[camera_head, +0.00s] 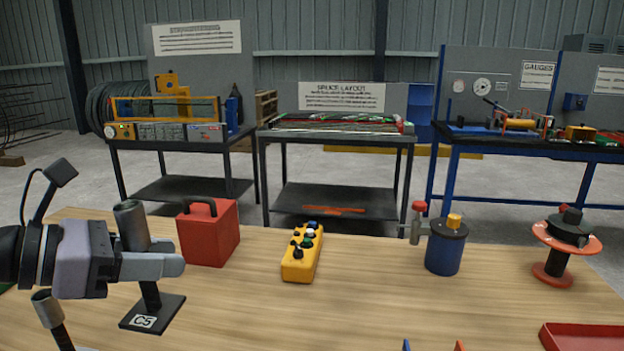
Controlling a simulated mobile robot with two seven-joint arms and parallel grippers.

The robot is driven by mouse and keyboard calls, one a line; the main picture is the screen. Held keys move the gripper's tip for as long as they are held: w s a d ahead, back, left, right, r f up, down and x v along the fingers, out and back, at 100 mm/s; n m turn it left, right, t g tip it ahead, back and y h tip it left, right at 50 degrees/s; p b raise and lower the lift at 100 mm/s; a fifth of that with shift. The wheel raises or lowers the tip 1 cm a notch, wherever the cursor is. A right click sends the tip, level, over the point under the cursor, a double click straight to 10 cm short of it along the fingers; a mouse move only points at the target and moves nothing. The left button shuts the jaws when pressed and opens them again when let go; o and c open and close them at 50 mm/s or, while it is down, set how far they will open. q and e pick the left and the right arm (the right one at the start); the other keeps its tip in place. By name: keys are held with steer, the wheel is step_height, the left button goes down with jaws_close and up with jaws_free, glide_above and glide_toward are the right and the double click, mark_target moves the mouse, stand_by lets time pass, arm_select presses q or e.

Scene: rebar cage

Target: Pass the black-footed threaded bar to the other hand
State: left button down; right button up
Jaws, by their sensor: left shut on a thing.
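The black-footed threaded bar has a grey cylindrical top (131,226), a dark shaft and a flat black foot (153,313) labelled C5. My left gripper (155,266) comes in from the left and is shut on the bar between its top and its foot. The bar leans slightly. I cannot tell whether the foot touches the wooden table (370,300) or hangs just above it. The gripper's fingers hide the middle of the bar. My right gripper is not in view.
A red box (209,233) stands just behind the bar. A yellow control box (302,254), a blue canister (446,249) and an orange-flanged reel (566,245) stand further right. A red tray (585,337) is at the front right. The table's middle front is mostly clear.

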arm_select(q)
step_height(320, 180, down, 13)
steer(key=s+a+p, duration=0.1)
steer(key=s+p, duration=0.1)
steer(key=shift+s+f+m+h+p, duration=0.2)
steer(key=shift+s+m+h+p, duration=0.1)
steer(key=shift+m, duration=0.1)
steer(key=shift+g, duration=0.3)
